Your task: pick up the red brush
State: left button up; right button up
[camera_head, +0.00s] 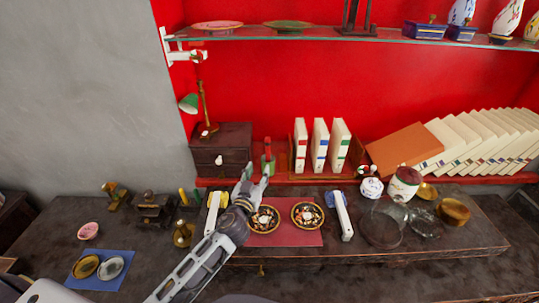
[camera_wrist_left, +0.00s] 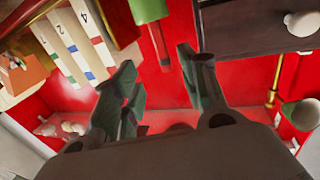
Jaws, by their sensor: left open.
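The red brush (camera_head: 268,144) stands upright in a small green holder (camera_head: 268,164) on the red ledge, between the dark drawer box and the books. In the left wrist view, which looks upside down, the brush (camera_wrist_left: 160,46) points down from the green holder (camera_wrist_left: 149,10). My left gripper (camera_head: 255,175) is open and empty, just in front of and slightly left of the holder. In the left wrist view its fingertips (camera_wrist_left: 157,62) lie on either side of the brush in the picture; I see no contact. My right gripper is not in view.
The drawer box (camera_head: 221,148) stands left of the brush, with a green lamp (camera_head: 190,103) on it. Upright books (camera_head: 320,146) stand close on the right. Below are a red mat (camera_head: 285,238) with two patterned dishes and blue-white objects (camera_head: 342,215) beside it. A glass shelf (camera_head: 345,36) hangs above.

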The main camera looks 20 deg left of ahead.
pick_arm(q)
jog(key=shift+w+r, duration=0.1)
jog(key=shift+w, duration=0.15)
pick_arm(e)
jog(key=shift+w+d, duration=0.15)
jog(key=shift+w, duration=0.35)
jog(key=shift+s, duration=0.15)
pick_arm(q)
jog(key=p, duration=0.1)
send_near(267, 150)
jog(key=shift+w, duration=0.9)
jog(key=shift+w+p, duration=0.3)
jog(key=shift+w, duration=1.75)
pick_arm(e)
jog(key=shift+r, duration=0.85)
pick_arm(q)
jog(key=shift+w, duration=0.15)
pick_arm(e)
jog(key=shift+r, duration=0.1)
